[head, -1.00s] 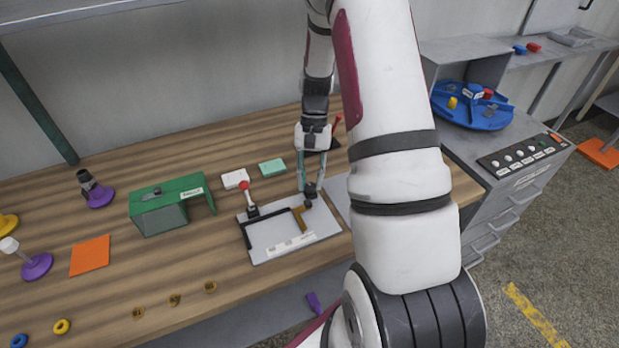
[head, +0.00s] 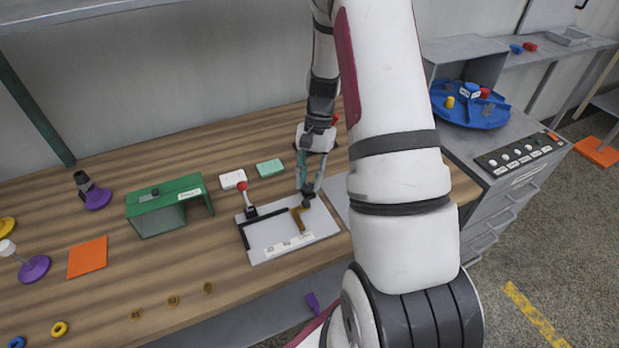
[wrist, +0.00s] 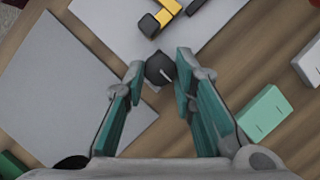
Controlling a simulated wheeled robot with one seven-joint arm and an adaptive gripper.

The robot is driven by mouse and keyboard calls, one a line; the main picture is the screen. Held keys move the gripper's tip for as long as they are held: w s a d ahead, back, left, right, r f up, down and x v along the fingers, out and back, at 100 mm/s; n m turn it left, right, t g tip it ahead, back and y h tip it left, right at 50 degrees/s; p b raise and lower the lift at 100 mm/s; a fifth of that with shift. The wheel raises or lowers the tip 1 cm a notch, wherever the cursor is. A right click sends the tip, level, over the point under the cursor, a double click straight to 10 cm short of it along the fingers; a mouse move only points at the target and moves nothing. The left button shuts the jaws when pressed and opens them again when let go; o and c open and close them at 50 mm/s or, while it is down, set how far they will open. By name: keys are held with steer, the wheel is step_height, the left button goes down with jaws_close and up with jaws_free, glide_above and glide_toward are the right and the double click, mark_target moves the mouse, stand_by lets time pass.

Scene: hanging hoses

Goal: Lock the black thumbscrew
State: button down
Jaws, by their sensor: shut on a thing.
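The black thumbscrew (wrist: 160,68) is a round dark knob with a short pale mark on its top. It sits at a corner of the light grey plate and is also seen small in the head view (head: 306,203). In the head view my gripper (head: 309,192) points down at the plate's back right corner. A yellow bar (wrist: 169,11) lies on the plate near the thumbscrew, with a dark end towards it. The thumbscrew's thread is hidden.
A red-knobbed lever (head: 243,190) stands at the plate's back left, beside a black rail (head: 262,228). A white box (head: 232,179) and a mint box (head: 270,168) lie behind. A green housing (head: 170,204) stands further left. A second grey plate (wrist: 60,95) lies close by.

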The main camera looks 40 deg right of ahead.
steer(key=c, duration=1.3)
jaws_free()
steer(key=v, duration=1.2)
steer(key=shift+a+r, duration=0.1)
